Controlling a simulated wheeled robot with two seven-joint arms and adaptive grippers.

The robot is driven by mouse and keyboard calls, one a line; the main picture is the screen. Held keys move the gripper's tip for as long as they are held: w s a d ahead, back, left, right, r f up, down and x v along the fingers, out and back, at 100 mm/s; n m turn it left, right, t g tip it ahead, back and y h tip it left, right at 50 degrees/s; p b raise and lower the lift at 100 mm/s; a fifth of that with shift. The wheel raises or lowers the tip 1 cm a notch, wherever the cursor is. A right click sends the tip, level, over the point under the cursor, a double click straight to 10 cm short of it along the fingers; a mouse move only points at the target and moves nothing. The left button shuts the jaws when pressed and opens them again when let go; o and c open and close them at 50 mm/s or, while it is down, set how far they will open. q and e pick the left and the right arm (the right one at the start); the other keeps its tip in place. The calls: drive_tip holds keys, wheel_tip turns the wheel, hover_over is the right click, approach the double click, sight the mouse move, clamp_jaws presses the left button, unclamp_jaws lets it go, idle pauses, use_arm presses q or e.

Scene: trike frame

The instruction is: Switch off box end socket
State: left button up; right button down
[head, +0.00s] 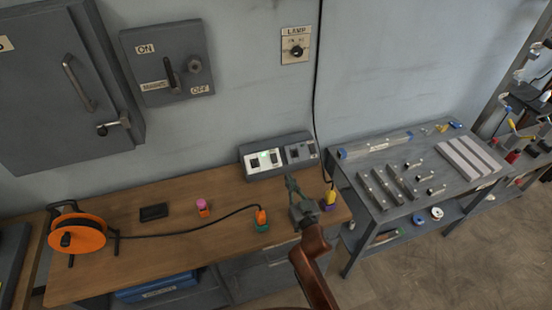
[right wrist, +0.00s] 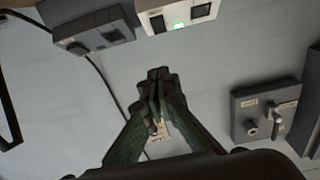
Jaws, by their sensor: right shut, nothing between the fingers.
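The socket box (head: 247,160) sits at the back of the wooden bench against the wall. Its left unit (head: 264,161) has a white face with a lit green light, and its right unit (head: 300,152) is grey. In the right wrist view the white unit (right wrist: 176,17) with its green light and the grey unit (right wrist: 95,30) show upside down at the top. My right gripper (head: 290,180) is shut and empty, just in front of and below the box in the head view, apart from it as far as I can tell. It also shows in the right wrist view (right wrist: 157,75). My left gripper is not in view.
An orange cable reel (head: 78,236) stands at the bench's left, its cable running to an orange plug (head: 261,217). A yellow plug (head: 330,196) stands right of my gripper. A black block (head: 153,212) lies on the bench. A black cable (head: 318,80) hangs down the wall.

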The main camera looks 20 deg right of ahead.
drive_tip(key=b, duration=0.2)
approach(273, 154)
drive_tip(key=w+r, duration=0.3)
drive_tip(key=w+f+b, duration=0.1)
drive_tip(key=w+f, duration=0.1)
drive_tip(key=w, duration=0.1)
drive_tip(key=shift+a+f, duration=0.1)
drive_tip(key=shift+f, duration=0.2)
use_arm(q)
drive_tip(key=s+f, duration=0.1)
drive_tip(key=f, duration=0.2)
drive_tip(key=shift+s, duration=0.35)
use_arm(e)
drive_tip(key=shift+r, duration=0.1)
